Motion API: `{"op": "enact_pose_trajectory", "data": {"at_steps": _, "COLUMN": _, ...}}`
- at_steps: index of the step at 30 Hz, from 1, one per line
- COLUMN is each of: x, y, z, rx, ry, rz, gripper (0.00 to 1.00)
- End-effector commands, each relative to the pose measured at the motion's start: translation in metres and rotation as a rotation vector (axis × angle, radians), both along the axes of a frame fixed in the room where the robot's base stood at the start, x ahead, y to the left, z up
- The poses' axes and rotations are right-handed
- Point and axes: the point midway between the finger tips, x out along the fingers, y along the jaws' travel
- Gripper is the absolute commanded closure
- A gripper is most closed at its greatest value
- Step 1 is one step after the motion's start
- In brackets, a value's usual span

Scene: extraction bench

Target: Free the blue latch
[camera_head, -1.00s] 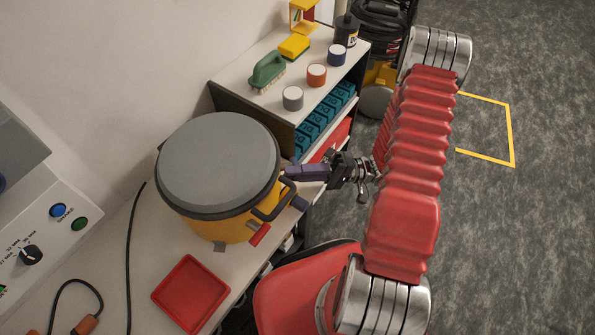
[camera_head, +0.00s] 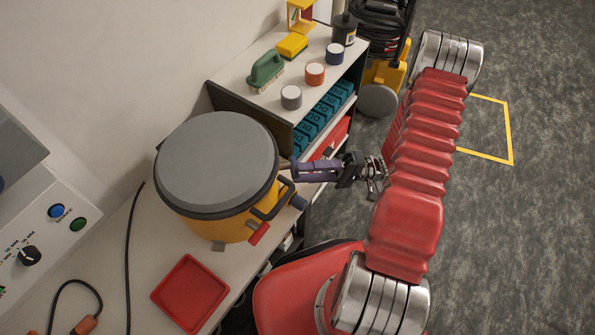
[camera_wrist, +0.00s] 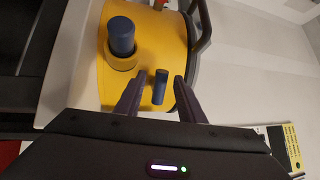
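The yellow pot (camera_head: 225,229) with its grey lid (camera_head: 215,160) stands on the bench. My gripper (camera_head: 292,170) is at the pot's right side, level with the upper wall. In the wrist view my gripper (camera_wrist: 157,85) is open, with a dark blue bar (camera_wrist: 160,88) between its two fingers and a visible gap on each side. A larger blue cylinder (camera_wrist: 122,38) sits in a yellow collar on the pot wall, above and left of the bar. I cannot tell which of these blue parts is the latch or how they join. The head view hides the bar.
A red clip (camera_head: 259,233) and grey clip (camera_head: 218,245) are on the pot's near side. A dark handle (camera_head: 272,202) curves out beside my gripper. A red tray (camera_head: 190,293) lies in front. A shelf (camera_head: 262,103) with jars and a brush stands behind.

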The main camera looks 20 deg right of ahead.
Motion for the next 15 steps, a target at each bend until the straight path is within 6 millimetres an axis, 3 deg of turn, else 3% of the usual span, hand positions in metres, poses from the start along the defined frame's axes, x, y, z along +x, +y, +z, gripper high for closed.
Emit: {"op": "enact_pose_trajectory", "data": {"at_steps": 15, "x": -0.012, "y": -0.086, "z": -0.018, "rx": -0.002, "ry": -0.001, "rz": -0.003, "gripper": 0.64}}
